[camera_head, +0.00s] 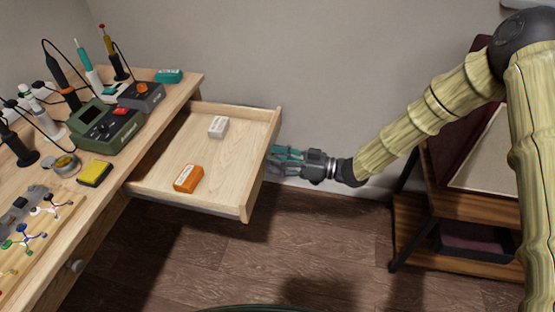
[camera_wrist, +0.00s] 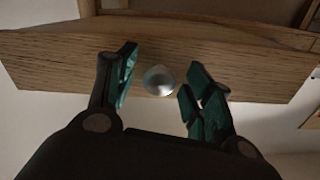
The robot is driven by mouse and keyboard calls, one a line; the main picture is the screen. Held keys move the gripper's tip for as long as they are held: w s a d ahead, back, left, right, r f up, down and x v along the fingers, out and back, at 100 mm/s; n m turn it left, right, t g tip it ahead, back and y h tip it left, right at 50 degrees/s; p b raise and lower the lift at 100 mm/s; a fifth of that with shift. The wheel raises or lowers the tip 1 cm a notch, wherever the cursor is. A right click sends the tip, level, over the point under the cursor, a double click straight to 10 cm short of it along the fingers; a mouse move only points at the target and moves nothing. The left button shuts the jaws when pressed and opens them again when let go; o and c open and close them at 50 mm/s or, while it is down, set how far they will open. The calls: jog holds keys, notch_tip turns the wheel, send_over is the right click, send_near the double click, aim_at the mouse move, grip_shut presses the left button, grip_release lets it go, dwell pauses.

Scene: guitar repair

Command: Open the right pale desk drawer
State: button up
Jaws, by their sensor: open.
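The right pale desk drawer (camera_head: 200,158) stands pulled far out of the desk, with its inside in full view. An orange box (camera_head: 188,178) and a small white box (camera_head: 218,127) lie in it. My gripper (camera_head: 276,160) is at the outer face of the drawer front. In the wrist view, the drawer front (camera_wrist: 60,62) fills the upper part, with a round metal knob (camera_wrist: 159,80) on it. My gripper (camera_wrist: 160,85) is open, with one teal finger on each side of the knob. I cannot tell whether either finger touches it.
The desk top (camera_head: 160,120) holds a green soldering station (camera_head: 104,128), a yellow sponge (camera_head: 94,173) and several tools. Another drawer knob (camera_head: 76,266) shows lower left. A dark-framed wooden shelf (camera_head: 415,228) stands at the right. The floor (camera_head: 310,240) before the drawer is clear.

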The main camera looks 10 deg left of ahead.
jog(key=d, duration=1.2)
jog(key=shift+a, duration=0.1)
jog(key=s+d+f+m+t+h, duration=0.2)
jog(key=s+d+f+m+h, duration=0.15)
jog(key=f, duration=0.45)
jog(key=s+d+f+m+t+h, duration=0.25)
jog(key=s+d+f+m, duration=0.2)
jog(key=f, duration=0.35)
jog(key=s+d+f+m+t+h, duration=0.1)
jog(key=s+d+f+m+h, duration=0.25)
jog(key=f, duration=0.35)
jog(key=s+d+f+m+g+h, duration=0.1)
jog(key=s+d+f+h, duration=0.25)
jog(key=s, duration=0.35)
jog(key=s+d+f+m+g+h, duration=0.2)
jog(key=s+d, duration=0.3)
jog(key=s, duration=0.2)
jog(key=s+d+m+g+h, duration=0.25)
jog(key=s+d, duration=0.35)
jog(key=s, duration=0.5)
notch_tip(320, 180, up, 17)
jog(key=n+p, duration=0.1)
jog(key=p, duration=1.5)
jog(key=shift+w+a+p, duration=0.15)
jog(key=shift+w+p, duration=0.25)
